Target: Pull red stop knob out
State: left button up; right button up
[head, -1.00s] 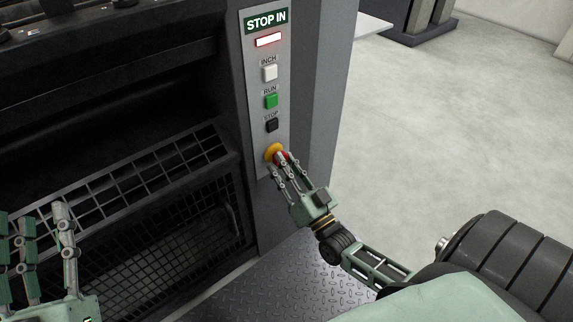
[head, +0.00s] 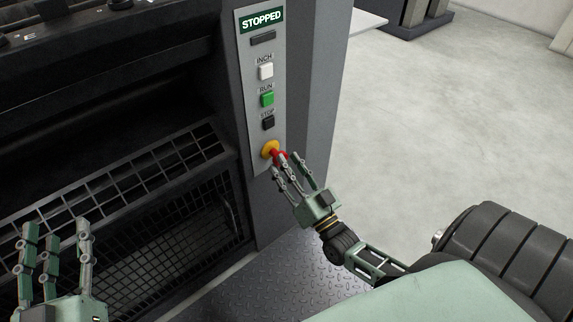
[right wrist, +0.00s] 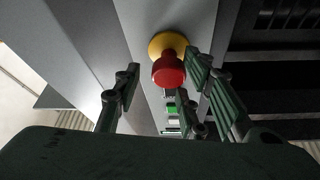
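The red stop knob (head: 278,153) sticks out from its yellow collar (head: 268,149) at the bottom of the grey control panel. In the right wrist view the red knob (right wrist: 168,70) stands clear of the yellow collar (right wrist: 165,43) on a red stem. My right gripper (head: 288,162) is at the knob with its fingers spread. In the right wrist view the left finger is apart from the knob; the right fingers are close beside it, and I cannot tell if they touch. My left gripper (head: 55,232) is open and empty at the lower left.
The panel display (head: 262,20) reads STOPPED, and the lamp (head: 263,38) below it is dark. White INCH (head: 265,71), green RUN (head: 267,99) and black STOP (head: 268,122) buttons sit above the knob. A mesh guard (head: 130,195) is at the left. The floor at right is clear.

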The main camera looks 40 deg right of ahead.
jog(key=shift+o, duration=0.2)
jog(key=shift+d, duration=0.15)
jog(key=shift+r, duration=0.15)
jog(key=v, duration=1.2)
